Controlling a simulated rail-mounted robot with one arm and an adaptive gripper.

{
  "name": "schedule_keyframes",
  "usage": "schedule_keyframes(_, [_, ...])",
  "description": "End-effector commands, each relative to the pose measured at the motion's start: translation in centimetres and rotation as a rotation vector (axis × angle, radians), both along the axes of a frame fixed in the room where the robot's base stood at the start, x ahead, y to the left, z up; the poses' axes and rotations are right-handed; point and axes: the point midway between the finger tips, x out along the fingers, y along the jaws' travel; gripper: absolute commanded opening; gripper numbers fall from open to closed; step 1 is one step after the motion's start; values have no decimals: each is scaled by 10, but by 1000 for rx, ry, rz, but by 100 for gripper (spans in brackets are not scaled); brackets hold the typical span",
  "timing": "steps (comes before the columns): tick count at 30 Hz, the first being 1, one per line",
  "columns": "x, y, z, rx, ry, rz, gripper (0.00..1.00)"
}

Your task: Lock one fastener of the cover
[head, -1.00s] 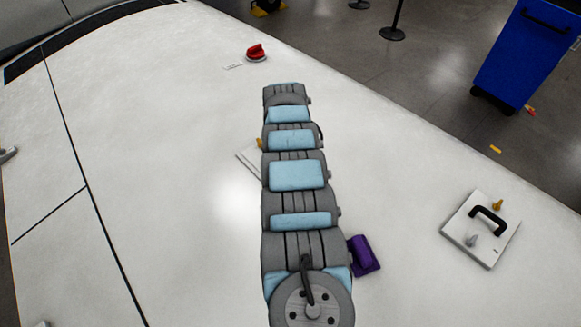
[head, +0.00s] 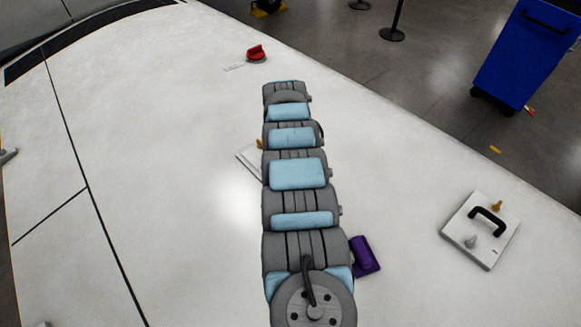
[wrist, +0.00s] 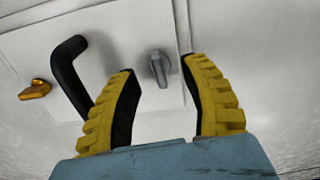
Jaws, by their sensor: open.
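In the wrist view, a white cover plate (wrist: 120,30) carries a black handle (wrist: 68,70), a gold fastener (wrist: 35,90) and a grey fastener (wrist: 159,68). My gripper (wrist: 162,90) is open, its two yellow-and-black fingers pointing at the cover. The grey fastener shows in the gap between the fingertips, nearer the left one; I cannot tell the depth between them. In the head view, my arm hides most of a white plate (head: 247,158) with a gold fastener (head: 259,144), and my gripper is not visible there.
A second white cover (head: 461,238) with black handle, gold fastener and grey fastener lies at the right. A purple object (head: 364,256) sits beside my arm. A red object (head: 256,52) lies farther back. A blue bin (head: 525,55) stands on the floor beyond the white surface's edge.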

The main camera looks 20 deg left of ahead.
Motion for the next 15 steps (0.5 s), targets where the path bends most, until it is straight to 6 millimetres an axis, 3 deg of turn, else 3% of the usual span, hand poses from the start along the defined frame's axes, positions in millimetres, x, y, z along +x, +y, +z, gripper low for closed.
schedule_keyframes(15, [2,3,35,0,-3,1,46])
